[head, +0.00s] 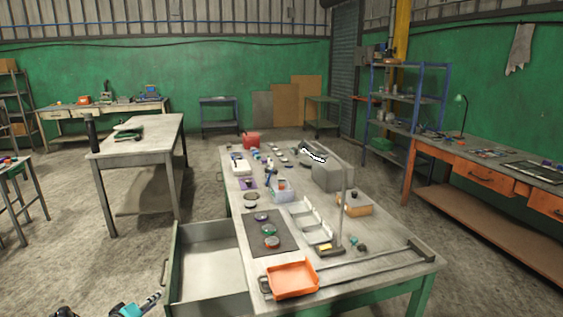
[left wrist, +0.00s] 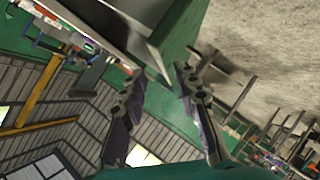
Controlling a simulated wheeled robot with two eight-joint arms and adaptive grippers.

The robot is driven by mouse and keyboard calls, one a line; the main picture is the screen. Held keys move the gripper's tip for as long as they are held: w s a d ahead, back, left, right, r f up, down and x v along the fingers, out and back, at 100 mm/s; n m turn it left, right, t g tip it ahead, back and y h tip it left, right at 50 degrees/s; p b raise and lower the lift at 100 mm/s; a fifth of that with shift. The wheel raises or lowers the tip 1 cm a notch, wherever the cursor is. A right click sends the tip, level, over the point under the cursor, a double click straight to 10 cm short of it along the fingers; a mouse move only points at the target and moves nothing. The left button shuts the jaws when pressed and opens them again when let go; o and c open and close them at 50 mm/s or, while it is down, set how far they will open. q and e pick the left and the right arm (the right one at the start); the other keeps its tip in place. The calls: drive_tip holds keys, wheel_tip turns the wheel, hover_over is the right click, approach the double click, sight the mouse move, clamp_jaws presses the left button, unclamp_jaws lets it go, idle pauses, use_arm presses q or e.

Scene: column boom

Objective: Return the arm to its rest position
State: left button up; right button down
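My left gripper (head: 151,299) shows at the bottom left of the head view, low and just left of the open drawer. In the left wrist view its two fingers (left wrist: 160,75) stand apart, with nothing held between them. The view between and beyond them is tilted and takes in a green edge and the room. Part of my left arm shows at the bottom edge of the head view, and the rest is out of frame. My right gripper is not in either view.
The workbench (head: 395,262) carries an orange tray (head: 292,279), a dark mat (head: 256,246) with round pieces, and a grey box (head: 333,176). A grey drawer (head: 205,245) stands open on its left side. Floor (head: 110,265) left of the drawer is clear.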

use_arm(q)
drive_tip(key=s+d+r+m+g, duration=0.2)
drive_tip(key=s+d+r, duration=0.35)
drive_tip(key=d, duration=0.35)
drive_tip(key=s+d+r+m+g, duration=0.2)
drive_tip(key=s+d+r+m, duration=0.15)
drive_tip(key=s+d, duration=0.45)
drive_tip(key=s+d+m+g+y, duration=0.1)
drive_tip(key=s+d, duration=0.2)
drive_tip(key=s, duration=0.6)
drive_tip(key=s+d+m+g+y, duration=0.1)
drive_tip(key=s+d, duration=0.2)
drive_tip(key=s, duration=0.5)
drive_tip(key=shift+s+d+f+m, duration=0.3)
drive_tip(key=shift+s+f+m, duration=0.05)
drive_tip(key=shift+s, duration=0.05)
